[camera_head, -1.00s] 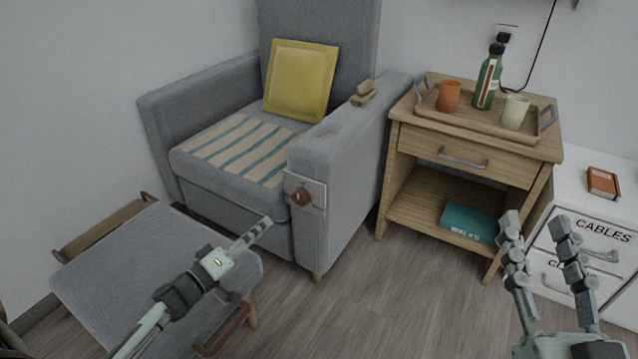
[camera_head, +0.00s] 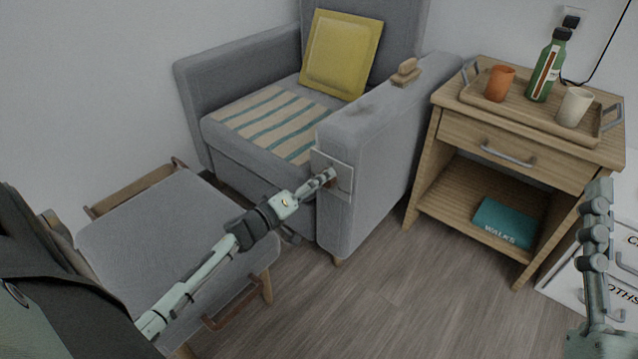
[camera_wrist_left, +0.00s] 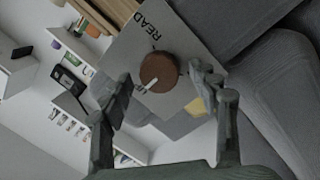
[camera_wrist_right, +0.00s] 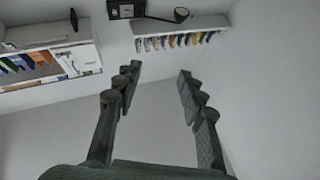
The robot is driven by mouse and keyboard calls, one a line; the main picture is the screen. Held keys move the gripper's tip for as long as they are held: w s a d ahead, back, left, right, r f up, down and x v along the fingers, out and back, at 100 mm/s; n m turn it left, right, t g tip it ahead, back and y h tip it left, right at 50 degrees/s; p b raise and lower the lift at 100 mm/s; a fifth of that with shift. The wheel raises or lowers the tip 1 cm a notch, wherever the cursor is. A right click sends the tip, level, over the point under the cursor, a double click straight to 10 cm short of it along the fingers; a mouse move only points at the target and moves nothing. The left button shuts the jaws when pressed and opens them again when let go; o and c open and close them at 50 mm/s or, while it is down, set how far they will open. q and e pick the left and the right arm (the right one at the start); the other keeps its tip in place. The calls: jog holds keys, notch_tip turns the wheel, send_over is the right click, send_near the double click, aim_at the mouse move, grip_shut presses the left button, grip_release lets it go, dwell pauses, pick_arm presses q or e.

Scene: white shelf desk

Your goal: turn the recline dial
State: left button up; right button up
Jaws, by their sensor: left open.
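The recline dial is a round brown knob (camera_wrist_left: 159,72) with a white pointer mark, set on a pale plate (camera_wrist_left: 185,98) that reads "READ". The plate is on the front of the grey armchair's (camera_head: 362,205) arm. My left gripper (camera_wrist_left: 160,82) is open, with its fingers on either side of the knob in the left wrist view. I cannot tell whether they touch it. In the head view my left gripper (camera_head: 318,185) covers much of the knob. My right gripper (camera_wrist_right: 160,72) is open and empty, raised at the right, away from the chair.
A grey footstool (camera_head: 150,235) stands in front of the chair. A wooden side table (camera_head: 455,130) to the right bears a tray (camera_head: 490,98) with a green bottle (camera_head: 548,68) and two cups. The floor between is clear.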

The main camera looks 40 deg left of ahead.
pick_arm(q)
jog(key=c, duration=1.2)
jog(key=shift+o, duration=0.2)
